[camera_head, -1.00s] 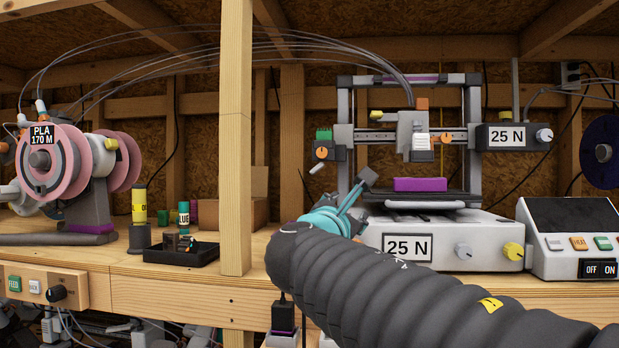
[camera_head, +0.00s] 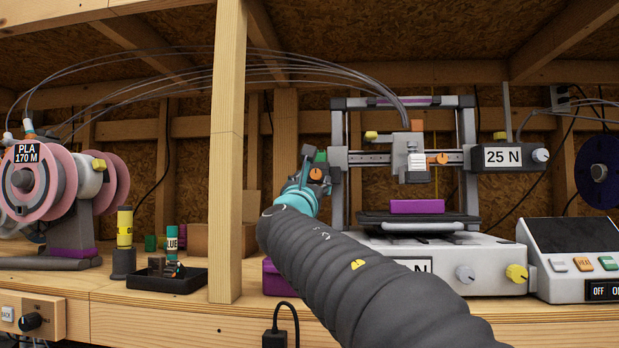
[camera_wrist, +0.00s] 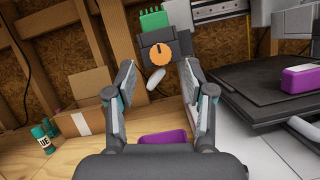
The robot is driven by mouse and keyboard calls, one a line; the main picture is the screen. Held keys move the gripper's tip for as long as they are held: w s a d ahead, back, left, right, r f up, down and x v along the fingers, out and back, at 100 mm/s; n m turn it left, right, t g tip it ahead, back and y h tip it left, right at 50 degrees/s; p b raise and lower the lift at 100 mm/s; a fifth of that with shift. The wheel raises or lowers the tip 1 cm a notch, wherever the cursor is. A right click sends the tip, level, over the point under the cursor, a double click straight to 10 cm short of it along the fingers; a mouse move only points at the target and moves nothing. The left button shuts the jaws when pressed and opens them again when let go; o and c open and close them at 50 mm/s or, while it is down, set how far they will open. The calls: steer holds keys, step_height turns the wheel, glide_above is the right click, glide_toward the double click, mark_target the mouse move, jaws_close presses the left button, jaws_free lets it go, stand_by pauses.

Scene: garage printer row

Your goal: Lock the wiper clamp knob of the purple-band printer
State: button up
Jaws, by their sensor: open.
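The purple-band printer (camera_head: 405,101) stands on the bench at right, with a purple strip on its top bar. An orange knob (camera_head: 316,173) sits on a dark block at its left post. In the wrist view this knob (camera_wrist: 158,54) faces me, its dark pointer line roughly upright. A small white wiper-like piece (camera_wrist: 154,78) hangs below it. My gripper (camera_wrist: 158,82) is open and empty, its fingers spread left and right below the knob, with the white piece showing between them. In the head view my gripper (camera_head: 312,185) is just below the knob, which stays visible; contact cannot be told.
A purple block (camera_head: 417,206) lies on the print bed. Another purple object (camera_wrist: 163,137) is on the bench below my gripper. A wooden post (camera_head: 227,150) stands left of my arm. A cardboard box (camera_wrist: 85,118) and glue (camera_wrist: 43,138) are left.

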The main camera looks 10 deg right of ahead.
mark_target(315, 175)
steer(key=shift+x, duration=2)
jaws_close()
